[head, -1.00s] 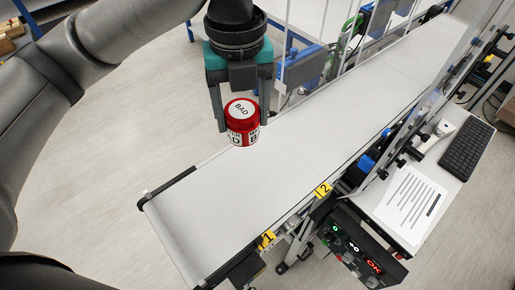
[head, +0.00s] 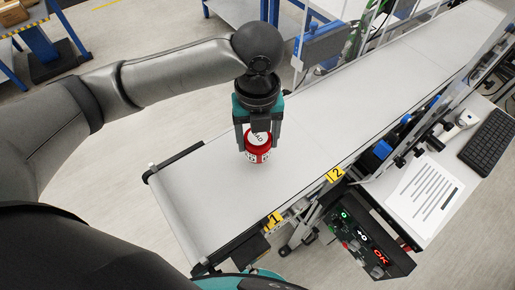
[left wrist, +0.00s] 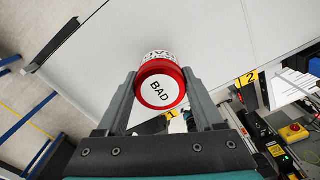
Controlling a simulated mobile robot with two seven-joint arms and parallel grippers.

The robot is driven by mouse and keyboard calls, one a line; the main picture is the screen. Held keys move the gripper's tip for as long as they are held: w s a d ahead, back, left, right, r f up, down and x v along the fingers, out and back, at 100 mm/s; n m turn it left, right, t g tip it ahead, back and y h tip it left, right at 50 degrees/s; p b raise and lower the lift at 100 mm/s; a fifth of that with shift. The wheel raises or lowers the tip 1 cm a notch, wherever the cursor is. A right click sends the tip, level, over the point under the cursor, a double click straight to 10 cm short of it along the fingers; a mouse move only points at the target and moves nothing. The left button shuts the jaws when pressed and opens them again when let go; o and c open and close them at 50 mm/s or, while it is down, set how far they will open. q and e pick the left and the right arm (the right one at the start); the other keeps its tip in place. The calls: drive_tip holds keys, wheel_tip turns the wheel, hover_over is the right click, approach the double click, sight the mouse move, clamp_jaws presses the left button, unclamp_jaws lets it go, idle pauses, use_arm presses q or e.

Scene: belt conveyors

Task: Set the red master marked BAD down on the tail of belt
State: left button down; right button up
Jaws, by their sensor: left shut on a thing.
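The red master (head: 257,152) is a small red jar with a white lid marked BAD and a white printed label. My left gripper (head: 259,141) is shut on it, with one finger on each side. The jar is over the white belt (head: 217,195), in from the tail roller (head: 173,219) at the near left end. It looks roughly upright. I cannot tell whether its base touches the belt. In the left wrist view the lid of the red master (left wrist: 160,91) faces the camera between the fingers. My right gripper is not seen.
Yellow markers 1 (head: 274,220) and 2 (head: 335,174) sit on the belt's near edge. A control box (head: 365,240) with lit displays stands below that edge. A paper sheet (head: 424,193) and a keyboard (head: 489,142) lie at right. The belt around the jar is clear.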

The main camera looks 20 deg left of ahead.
sight(258, 137)
use_arm(q)
drive_tip(key=shift+f, duration=2.05)
drive_tip(key=shift+f, duration=0.15)
unclamp_jaws()
wheel_tip(258, 137, up, 12)
drive_tip(key=shift+r+p, duration=0.2)
drive_tip(key=shift+p, duration=0.25)
